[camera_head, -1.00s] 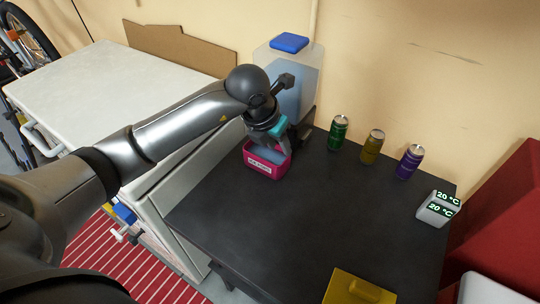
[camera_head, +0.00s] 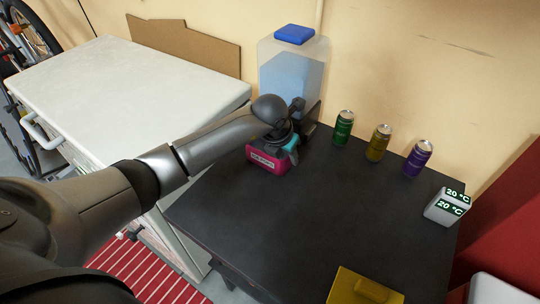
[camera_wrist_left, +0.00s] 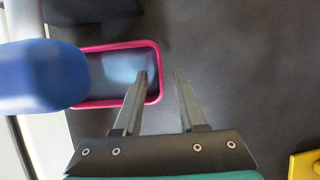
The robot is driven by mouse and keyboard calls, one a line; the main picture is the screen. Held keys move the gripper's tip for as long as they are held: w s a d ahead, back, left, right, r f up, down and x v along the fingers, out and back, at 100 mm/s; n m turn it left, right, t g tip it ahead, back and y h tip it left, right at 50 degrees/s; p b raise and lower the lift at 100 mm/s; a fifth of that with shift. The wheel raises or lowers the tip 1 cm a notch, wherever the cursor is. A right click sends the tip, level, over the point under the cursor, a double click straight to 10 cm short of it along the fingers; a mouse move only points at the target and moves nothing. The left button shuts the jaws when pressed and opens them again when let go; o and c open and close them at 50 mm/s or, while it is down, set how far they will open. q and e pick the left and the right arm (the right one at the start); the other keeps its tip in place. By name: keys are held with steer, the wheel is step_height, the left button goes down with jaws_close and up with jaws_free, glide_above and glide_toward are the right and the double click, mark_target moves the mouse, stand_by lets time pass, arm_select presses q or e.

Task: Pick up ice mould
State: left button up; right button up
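The ice mould is a pink open-topped box (camera_head: 268,163) with a white label on its front. It stands at the dark table's left end. In the left wrist view, its pink rim (camera_wrist_left: 110,46) frames a bluish-grey inside. My left gripper (camera_head: 285,150) is over the mould's right part in the head view, and its fingers are mostly hidden there. In the left wrist view my left gripper (camera_wrist_left: 161,74) is open, with the mould's right wall seen between the fingertips. I cannot tell whether they touch it. My right gripper is not in view.
A clear water container (camera_head: 292,72) with a blue lid stands just behind the mould. Green (camera_head: 343,127), yellow (camera_head: 377,142) and purple (camera_head: 417,157) cans line the back. A temperature display (camera_head: 447,207) and a yellow object (camera_head: 362,288) are at right. The table's middle is clear.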

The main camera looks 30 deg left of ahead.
mark_target(289, 169)
arm_select(q)
steer(key=x, duration=0.2)
steer(key=shift+w+d+f+b, duration=0.1)
steer(key=shift+w+f+b, duration=0.05)
steer(key=shift+f+b, duration=0.2)
steer(key=shift+w+f, duration=0.25)
steer(key=shift+f, duration=0.1)
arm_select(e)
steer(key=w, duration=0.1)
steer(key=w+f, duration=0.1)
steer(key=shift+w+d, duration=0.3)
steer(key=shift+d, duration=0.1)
arm_select(q)
steer(key=shift+c, duration=0.2)
jaws_close()
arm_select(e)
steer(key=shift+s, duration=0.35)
arm_select(q)
steer(key=shift+r, duration=0.1)
